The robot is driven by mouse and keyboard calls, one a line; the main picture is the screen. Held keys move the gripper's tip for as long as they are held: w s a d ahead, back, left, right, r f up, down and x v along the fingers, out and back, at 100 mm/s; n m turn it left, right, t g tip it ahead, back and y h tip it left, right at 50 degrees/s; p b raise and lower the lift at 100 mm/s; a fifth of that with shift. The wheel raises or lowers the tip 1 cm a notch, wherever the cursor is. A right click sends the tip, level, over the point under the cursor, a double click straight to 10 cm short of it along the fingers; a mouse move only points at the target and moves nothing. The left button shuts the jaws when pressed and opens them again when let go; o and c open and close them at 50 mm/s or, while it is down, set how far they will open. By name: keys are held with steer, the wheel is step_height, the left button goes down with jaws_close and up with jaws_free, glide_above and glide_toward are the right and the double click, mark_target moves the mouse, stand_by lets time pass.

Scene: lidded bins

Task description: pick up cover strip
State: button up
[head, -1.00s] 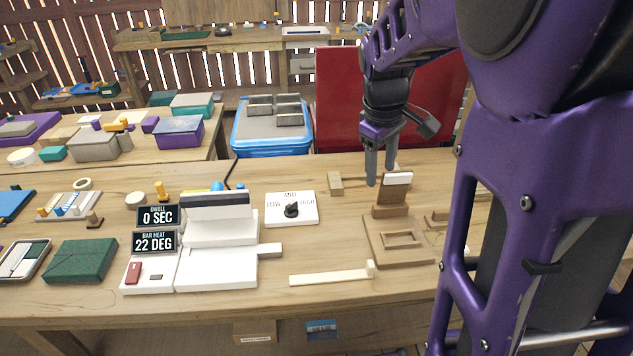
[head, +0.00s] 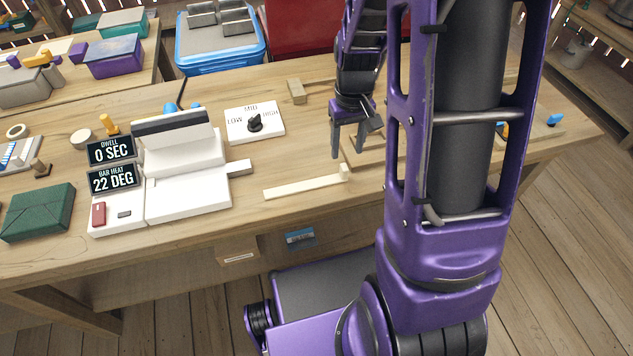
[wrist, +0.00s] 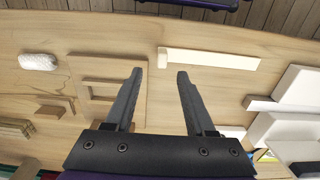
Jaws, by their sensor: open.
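The cover strip appears to be the long pale wooden strip (head: 300,188) lying flat on the bench, with a small raised block at its right end in the head view. In the wrist view the strip (wrist: 212,60) lies just beyond my fingertips, its block end nearest the gap between them. My gripper (head: 347,150) is open and empty, above the bench near the block end of the strip. In the wrist view both fingers of my gripper (wrist: 160,75) are apart with bare bench between them. My arm hides part of the bench to the right.
A white sealer-like machine (head: 188,190) with two displays stands left of the strip, its side bar pointing toward it. A knob panel (head: 268,128) lies behind. A wooden frame (wrist: 140,85) sits beside my gripper. A white oblong item (wrist: 38,62) lies farther left.

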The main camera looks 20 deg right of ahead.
mark_target(344, 167)
step_height(344, 167, down, 7)
steer(key=shift+s+a+f+b, duration=0.1)
steer(key=shift+a+f+b, duration=0.1)
steer(key=shift+b, duration=0.3)
steer(key=shift+c, duration=0.2)
jaws_close()
